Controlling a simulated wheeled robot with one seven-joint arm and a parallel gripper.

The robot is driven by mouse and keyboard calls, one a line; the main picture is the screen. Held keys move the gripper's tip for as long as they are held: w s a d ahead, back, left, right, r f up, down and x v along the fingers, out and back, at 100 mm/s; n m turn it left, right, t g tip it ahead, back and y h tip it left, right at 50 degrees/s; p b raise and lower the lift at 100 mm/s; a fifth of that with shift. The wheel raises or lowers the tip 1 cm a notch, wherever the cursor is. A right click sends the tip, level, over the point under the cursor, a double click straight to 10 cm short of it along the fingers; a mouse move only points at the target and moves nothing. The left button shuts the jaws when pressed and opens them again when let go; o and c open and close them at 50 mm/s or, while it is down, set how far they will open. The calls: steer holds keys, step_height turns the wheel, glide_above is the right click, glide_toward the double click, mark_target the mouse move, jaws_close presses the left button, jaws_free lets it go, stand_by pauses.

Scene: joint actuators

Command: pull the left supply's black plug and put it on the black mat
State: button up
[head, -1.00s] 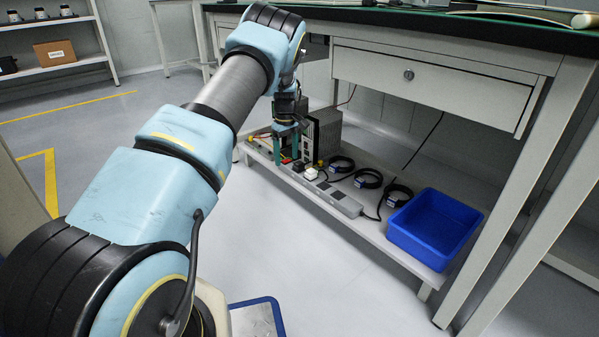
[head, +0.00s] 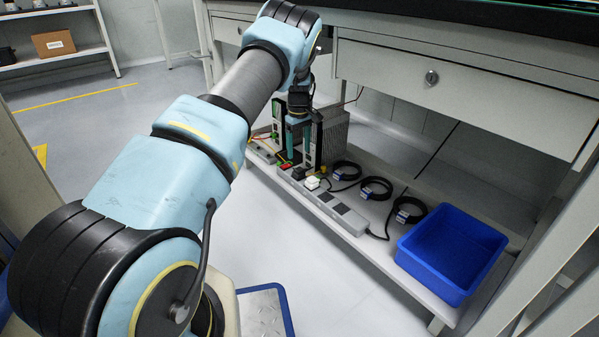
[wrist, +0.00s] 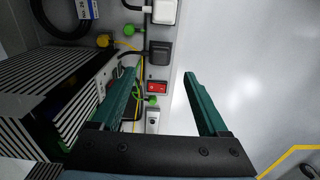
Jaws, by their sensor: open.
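My gripper (head: 296,158) is open and points down over the power strip (head: 348,216), close beside the supplies. In the wrist view, its two teal fingers (wrist: 160,76) are apart, with a red rocker switch (wrist: 157,87) in the gap. A black plug (wrist: 159,53) with a black cord sits in the strip just beyond the fingertips; it also shows in the head view (head: 298,173). The grey supply (head: 331,140) stands right of my gripper. Another supply (head: 278,110) with a green part is partly hidden behind my gripper. I cannot make out a black mat.
A white plug (head: 312,183) sits beside the black one. Green plugs (wrist: 153,100) and a yellow cord lie near the fingers. Coiled black cables (head: 376,188) and a blue bin (head: 452,252) are on the low shelf. The drawer (head: 460,90) and bench overhang the shelf.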

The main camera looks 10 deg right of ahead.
mark_target(299, 169)
step_height(299, 169, down, 6)
steer(key=b, duration=0.5)
steer(key=shift+r, duration=0.25)
steer(key=shift+f, duration=1.7)
steer(key=shift+p, duration=0.6)
jaws_close()
steer(key=shift+r, duration=0.1)
stand_by(0.5)
steer(key=shift+r+p, duration=2.25)
steer(key=shift+r, duration=0.65)
